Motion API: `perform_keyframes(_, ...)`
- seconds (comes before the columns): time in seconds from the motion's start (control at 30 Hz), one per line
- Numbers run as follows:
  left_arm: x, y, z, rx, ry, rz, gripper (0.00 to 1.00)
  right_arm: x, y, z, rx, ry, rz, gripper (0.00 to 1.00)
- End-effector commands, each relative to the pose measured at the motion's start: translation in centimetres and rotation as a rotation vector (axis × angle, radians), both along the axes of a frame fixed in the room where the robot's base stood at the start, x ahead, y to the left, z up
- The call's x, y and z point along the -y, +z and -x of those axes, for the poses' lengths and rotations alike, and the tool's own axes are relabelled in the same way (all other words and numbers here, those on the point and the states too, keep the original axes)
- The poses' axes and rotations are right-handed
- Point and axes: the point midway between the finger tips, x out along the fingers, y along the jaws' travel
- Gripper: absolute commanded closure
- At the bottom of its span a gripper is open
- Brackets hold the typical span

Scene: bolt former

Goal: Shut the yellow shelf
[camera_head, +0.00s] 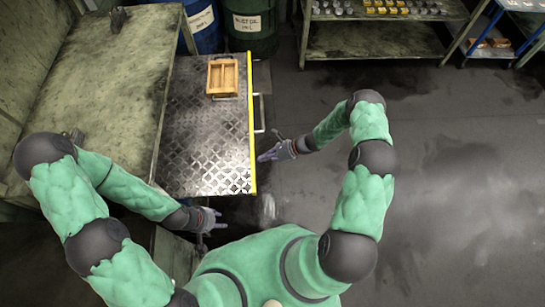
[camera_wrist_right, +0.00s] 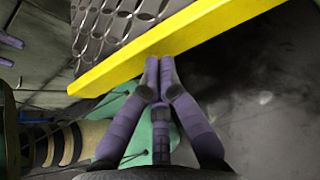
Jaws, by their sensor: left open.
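The yellow shelf is a pulled-out diamond-plate metal shelf (camera_head: 200,135) with a yellow front edge (camera_head: 252,150) and a pale handle (camera_head: 260,114) on its outer side. The yellow edge also crosses the right wrist view (camera_wrist_right: 190,38). My right gripper (camera_head: 263,157) is at the outer side of that edge, near its lower end. Its purple fingertips (camera_wrist_right: 159,62) are together and hold nothing; they meet the yellow edge in the picture, but I cannot tell whether they touch. My left gripper (camera_head: 217,219) is open and empty, below the shelf's near side.
A wooden box (camera_head: 222,77) sits on the shelf's far end. A large greenish metal bench (camera_head: 95,90) stands left of the shelf. A blue drum (camera_head: 203,27) and a green drum (camera_head: 249,25) stand behind. A rack (camera_head: 375,40) is at the back right. The floor at right is clear.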

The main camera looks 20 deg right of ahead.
Motion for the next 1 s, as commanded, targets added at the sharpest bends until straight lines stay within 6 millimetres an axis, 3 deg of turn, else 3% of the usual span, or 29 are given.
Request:
perform_keyframes(0.67, 0.0, -0.2, 0.0, 0.000, 0.000, 0.000, 0.58, -1.5, 0.0, -0.4, 0.000, 0.002, 0.000, 1.00)
perform_keyframes(0.87, 0.0, -0.4, 0.0, 0.000, 0.000, 0.000, 0.58, -4.6, 0.0, -1.2, 0.000, 0.006, -0.001, 1.00)
perform_keyframes(1.0, 0.0, -0.8, 0.0, 0.000, 0.000, 0.000, 0.58, -7.9, -0.1, -2.1, 0.001, 0.008, -0.002, 1.00)
